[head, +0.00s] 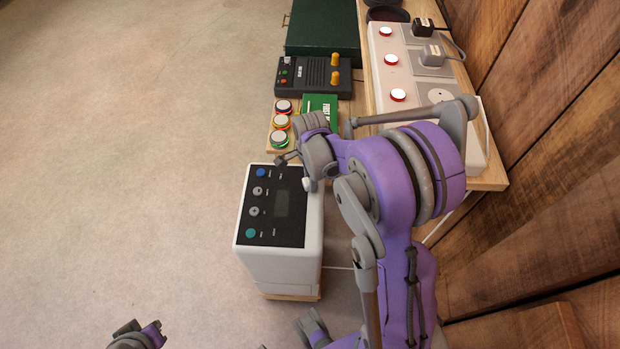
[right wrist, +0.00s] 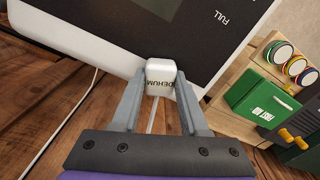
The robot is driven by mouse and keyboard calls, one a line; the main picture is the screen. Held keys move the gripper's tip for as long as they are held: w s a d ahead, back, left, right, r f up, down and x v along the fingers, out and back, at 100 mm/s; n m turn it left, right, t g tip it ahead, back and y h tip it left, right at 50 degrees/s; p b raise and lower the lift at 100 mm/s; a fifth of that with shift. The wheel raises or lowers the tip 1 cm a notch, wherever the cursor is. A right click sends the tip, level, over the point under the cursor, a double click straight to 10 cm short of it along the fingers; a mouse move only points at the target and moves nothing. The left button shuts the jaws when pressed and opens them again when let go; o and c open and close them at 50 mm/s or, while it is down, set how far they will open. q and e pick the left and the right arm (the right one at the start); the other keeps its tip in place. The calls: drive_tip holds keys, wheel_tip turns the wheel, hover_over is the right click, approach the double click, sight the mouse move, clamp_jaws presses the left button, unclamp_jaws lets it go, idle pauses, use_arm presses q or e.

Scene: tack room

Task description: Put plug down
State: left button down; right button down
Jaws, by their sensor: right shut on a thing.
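My right gripper (head: 297,170) is shut on a white plug (right wrist: 160,72) with dark lettering reading "DEHUM". In the right wrist view the two grey fingers (right wrist: 160,88) press on its sides, and a white cord hangs below it. In the head view the plug is mostly hidden by the gripper, near the right edge of the white appliance (head: 250,262) with a dark control panel. I cannot tell whether the plug touches the appliance. Grey and purple parts of mine show at the bottom edge of the head view; the left gripper's jaws are unclear there.
A long outlet strip (head: 383,45) with red buttons and dark and grey plugs (head: 432,54) lies on a wooden shelf along the plank wall. Beyond the appliance are round coloured buttons (head: 281,122), a green box (head: 322,104) and a black control box (head: 312,76). The floor at left is clear.

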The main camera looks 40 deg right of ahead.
drive_tip(key=shift+f, duration=0.25)
drive_tip(key=shift+c, duration=2.1)
unclamp_jaws()
drive_tip(key=shift+r, duration=0.1)
drive_tip(key=shift+r, duration=0.2)
wheel_tip(320, 180, up, 13)
drive_tip(key=p, duration=0.2)
drive_tip(key=shift+f, duration=0.15)
drive_tip(key=shift+a, duration=0.1)
